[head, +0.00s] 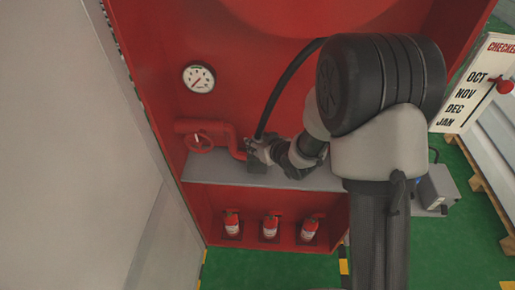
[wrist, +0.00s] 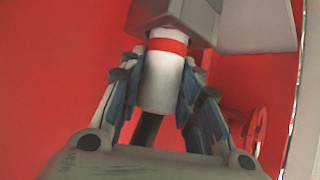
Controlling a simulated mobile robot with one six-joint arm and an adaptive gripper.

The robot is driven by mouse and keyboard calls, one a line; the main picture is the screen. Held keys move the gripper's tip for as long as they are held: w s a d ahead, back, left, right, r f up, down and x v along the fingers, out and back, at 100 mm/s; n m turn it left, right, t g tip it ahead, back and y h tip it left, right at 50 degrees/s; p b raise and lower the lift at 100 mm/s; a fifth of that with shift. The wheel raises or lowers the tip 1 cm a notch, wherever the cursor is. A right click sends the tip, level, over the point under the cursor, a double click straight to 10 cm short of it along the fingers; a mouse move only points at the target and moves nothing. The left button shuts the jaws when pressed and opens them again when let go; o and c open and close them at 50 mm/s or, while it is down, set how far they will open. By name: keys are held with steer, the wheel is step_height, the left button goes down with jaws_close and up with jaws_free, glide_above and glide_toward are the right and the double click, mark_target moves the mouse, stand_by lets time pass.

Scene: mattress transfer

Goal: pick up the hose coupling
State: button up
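The hose coupling (wrist: 160,80) is a pale grey-white cylinder with a red band, between my fingers in the wrist view. My gripper (wrist: 163,85) has a blue-padded finger against each side of it and looks shut on it. The banded end meets a grey block (wrist: 180,18). A dark hose (wrist: 146,128) leaves the other end. In the head view my gripper (head: 259,151) is just above the grey shelf (head: 220,172). There it hides most of the coupling, and the black hose (head: 283,92) rises from it and passes behind my arm.
The shelf crosses a red cabinet (head: 250,60). A pressure gauge (head: 199,78) and a red valve wheel (head: 199,143) on a pipe stand left of my gripper. Three fire extinguishers (head: 269,227) stand below the shelf. A pale wall (head: 70,150) bounds the left side.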

jaws_close()
steer(key=shift+r, duration=0.15)
